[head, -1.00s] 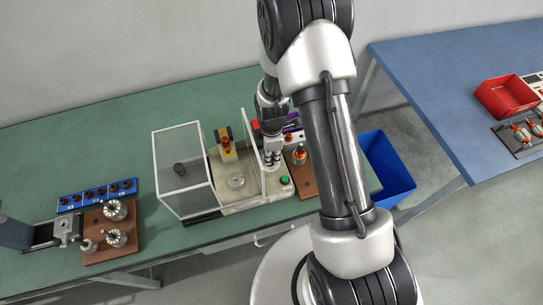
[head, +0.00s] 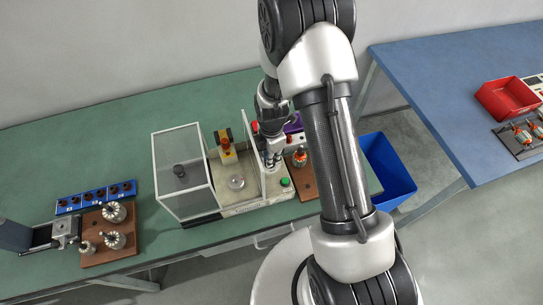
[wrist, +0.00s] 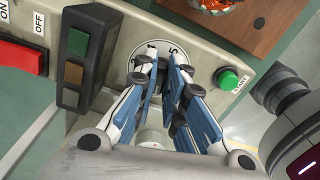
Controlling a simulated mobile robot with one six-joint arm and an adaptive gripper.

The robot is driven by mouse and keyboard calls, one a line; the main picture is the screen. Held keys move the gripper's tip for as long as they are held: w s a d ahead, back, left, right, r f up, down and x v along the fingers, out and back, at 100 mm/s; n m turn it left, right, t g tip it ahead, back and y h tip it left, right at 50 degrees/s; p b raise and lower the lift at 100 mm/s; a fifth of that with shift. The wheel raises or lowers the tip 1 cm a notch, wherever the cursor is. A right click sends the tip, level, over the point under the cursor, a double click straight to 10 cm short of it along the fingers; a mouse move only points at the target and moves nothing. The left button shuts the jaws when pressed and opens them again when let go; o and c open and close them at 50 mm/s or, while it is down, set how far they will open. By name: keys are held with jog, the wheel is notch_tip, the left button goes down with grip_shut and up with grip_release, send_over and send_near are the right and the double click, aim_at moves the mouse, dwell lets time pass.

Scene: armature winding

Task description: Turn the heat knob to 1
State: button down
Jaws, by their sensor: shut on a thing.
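The heat knob's round white dial (wrist: 150,48) is on the machine's beige panel in the wrist view. A 5 shows near its right edge; the other marks are partly covered. My gripper (wrist: 166,62) is shut over the middle of the dial, its fingers around the knob. The fingers hide the knob, so I cannot tell where it points. In the head view my gripper (head: 273,160) reaches down to the right end of the machine (head: 243,207), beside its upright panel.
A green START button (wrist: 228,80) is right of the dial. A dark switch block (wrist: 78,58) and a red ON/OFF switch (wrist: 20,55) are left. A wooden board (head: 306,187) holds an armature close to the right. A clear guard box (head: 183,172) stands on the left.

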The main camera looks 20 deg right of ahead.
jog(key=c, duration=1.7)
grip_release()
jog(key=shift+o, duration=0.2)
notch_tip(320, 180, up, 12)
jog(key=shift+r, duration=0.1)
notch_tip(320, 180, up, 6)
jog(key=m, duration=0.3)
send_over(273, 167)
jog(key=s+r+m+t+b, duration=0.2)
jog(key=s+r+m, duration=0.4)
jog(key=r, duration=0.3)
jog(key=s+r+m+t+b, duration=0.1)
jog(key=s+r+m, duration=0.4)
jog(key=s+m, duration=0.6)
jog(key=shift+s+a+t, duration=0.25)
jog(key=shift+s+t, duration=0.55)
jog(key=shift+s, duration=0.45)
